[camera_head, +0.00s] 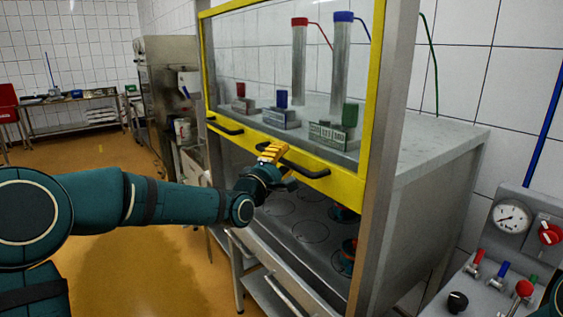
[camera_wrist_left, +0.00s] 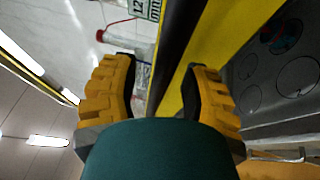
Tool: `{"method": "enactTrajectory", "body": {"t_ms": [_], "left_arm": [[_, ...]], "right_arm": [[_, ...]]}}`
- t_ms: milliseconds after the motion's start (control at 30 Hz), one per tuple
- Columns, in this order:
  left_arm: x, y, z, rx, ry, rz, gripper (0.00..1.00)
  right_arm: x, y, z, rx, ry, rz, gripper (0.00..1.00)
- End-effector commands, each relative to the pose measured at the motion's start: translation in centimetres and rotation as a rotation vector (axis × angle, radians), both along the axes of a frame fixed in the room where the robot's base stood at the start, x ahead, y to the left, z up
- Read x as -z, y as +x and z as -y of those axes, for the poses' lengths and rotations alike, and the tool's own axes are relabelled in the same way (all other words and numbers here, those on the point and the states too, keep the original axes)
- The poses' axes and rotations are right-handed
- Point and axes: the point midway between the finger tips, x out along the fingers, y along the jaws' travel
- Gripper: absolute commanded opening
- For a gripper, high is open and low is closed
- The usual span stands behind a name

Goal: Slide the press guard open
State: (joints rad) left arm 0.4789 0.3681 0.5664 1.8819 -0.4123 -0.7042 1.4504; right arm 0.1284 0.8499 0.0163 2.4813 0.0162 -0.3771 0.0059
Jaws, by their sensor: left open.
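The press guard is a clear panel in a yellow frame, with a yellow lower bar (camera_head: 347,184) carrying two black handles. The near handle (camera_head: 312,173) is beside my left gripper (camera_head: 272,153), and the far handle (camera_head: 225,127) is free. In the left wrist view, my gripper's two yellow fingers (camera_wrist_left: 163,70) stand apart, with the black handle bar (camera_wrist_left: 183,72) running between them. The fingers are not closed on it; contact cannot be told. Below the bar there is an open gap above the press bed (camera_head: 285,222). My right gripper is out of view.
Label blocks (camera_head: 332,134) and steel cylinders (camera_head: 340,65) show through the panel. Dark and red items lie on the bed's right side. A control panel with a gauge (camera_head: 512,217) stands at lower right. A steel post (camera_head: 383,130) borders the guard.

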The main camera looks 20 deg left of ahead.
Motion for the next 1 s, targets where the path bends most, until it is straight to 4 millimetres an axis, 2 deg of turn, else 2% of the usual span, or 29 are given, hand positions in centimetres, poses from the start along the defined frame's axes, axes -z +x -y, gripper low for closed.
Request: {"method": "enactTrajectory", "body": {"t_ms": [133, 233, 500, 700, 1000], "left_arm": [[0.1, -0.6, -0.2, -0.001, 0.001, -0.001, 0.46], [0.4, -1.9, -0.6, -0.002, 0.003, -0.001, 0.46], [1.3, -7.1, -2.0, -0.003, 0.005, 0.000, 0.46], [1.9, -10.1, -2.8, -0.002, 0.003, 0.001, 0.46], [2.2, -11.4, -3.1, -0.001, 0.000, 0.001, 0.46]], "right_arm": [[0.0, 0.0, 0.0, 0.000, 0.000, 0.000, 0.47], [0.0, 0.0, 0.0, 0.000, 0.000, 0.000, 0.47], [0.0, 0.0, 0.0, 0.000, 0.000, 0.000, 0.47], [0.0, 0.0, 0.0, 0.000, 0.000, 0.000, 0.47], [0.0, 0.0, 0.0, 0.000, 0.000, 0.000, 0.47]]}}
